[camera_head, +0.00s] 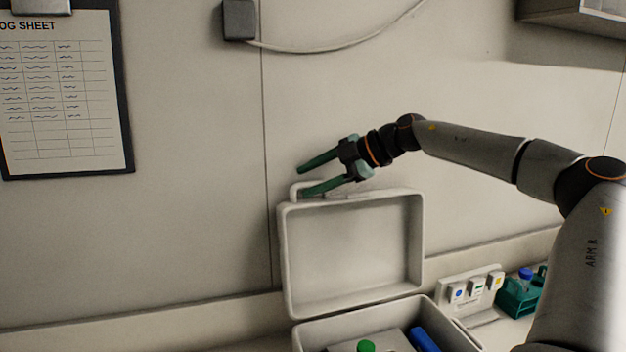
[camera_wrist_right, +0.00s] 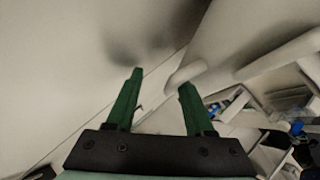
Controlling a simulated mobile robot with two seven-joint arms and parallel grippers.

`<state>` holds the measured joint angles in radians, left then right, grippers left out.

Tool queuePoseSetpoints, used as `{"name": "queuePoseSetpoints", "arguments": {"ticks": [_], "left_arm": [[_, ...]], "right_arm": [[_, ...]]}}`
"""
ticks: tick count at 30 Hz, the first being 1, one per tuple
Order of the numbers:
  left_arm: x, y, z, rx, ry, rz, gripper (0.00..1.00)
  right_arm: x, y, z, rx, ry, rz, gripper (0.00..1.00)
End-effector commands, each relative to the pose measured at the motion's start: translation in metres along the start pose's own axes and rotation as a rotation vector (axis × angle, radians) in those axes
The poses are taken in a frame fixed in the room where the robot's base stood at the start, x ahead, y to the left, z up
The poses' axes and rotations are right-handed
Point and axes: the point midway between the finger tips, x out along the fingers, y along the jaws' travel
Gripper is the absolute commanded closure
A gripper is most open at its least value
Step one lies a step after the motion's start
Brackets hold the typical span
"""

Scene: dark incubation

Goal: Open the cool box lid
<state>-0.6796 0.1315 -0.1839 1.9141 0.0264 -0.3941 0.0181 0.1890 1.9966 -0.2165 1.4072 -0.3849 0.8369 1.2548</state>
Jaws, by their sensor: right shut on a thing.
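The cool box lid (camera_head: 352,250) is pale grey and stands upright, wide open, above the cool box (camera_head: 330,334) at the bottom of the head view. In the right wrist view the handle (camera_wrist_right: 186,75) shows by the tips of the gripper (camera_wrist_right: 160,80). My left gripper is out of view.
Inside the box are a green-capped item (camera_head: 366,346) and a blue item (camera_head: 424,340). To the right are a small panel with coloured labels (camera_head: 472,288) and a teal rack (camera_head: 518,296). A log sheet clipboard (camera_head: 66,95) hangs on the wall behind.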

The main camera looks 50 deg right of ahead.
Motion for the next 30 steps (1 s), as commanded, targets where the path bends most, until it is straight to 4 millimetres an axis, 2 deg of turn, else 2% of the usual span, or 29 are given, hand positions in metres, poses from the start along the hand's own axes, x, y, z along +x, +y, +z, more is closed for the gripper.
{"name": "queuePoseSetpoints", "arguments": {"ticks": [14, 19, 23, 30], "left_arm": [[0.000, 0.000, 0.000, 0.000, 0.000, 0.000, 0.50], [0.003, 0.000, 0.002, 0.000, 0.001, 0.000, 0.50], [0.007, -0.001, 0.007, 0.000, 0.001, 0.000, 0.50], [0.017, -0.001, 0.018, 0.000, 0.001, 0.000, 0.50]], "right_arm": [[0.000, 0.000, 0.001, 0.001, -0.001, -0.001, 0.53], [-0.007, -0.001, 0.001, 0.000, -0.001, -0.001, 0.53], [-0.023, -0.001, 0.001, -0.001, -0.002, 0.002, 0.53], [-0.075, -0.001, 0.002, -0.001, -0.003, 0.006, 0.53]]}}
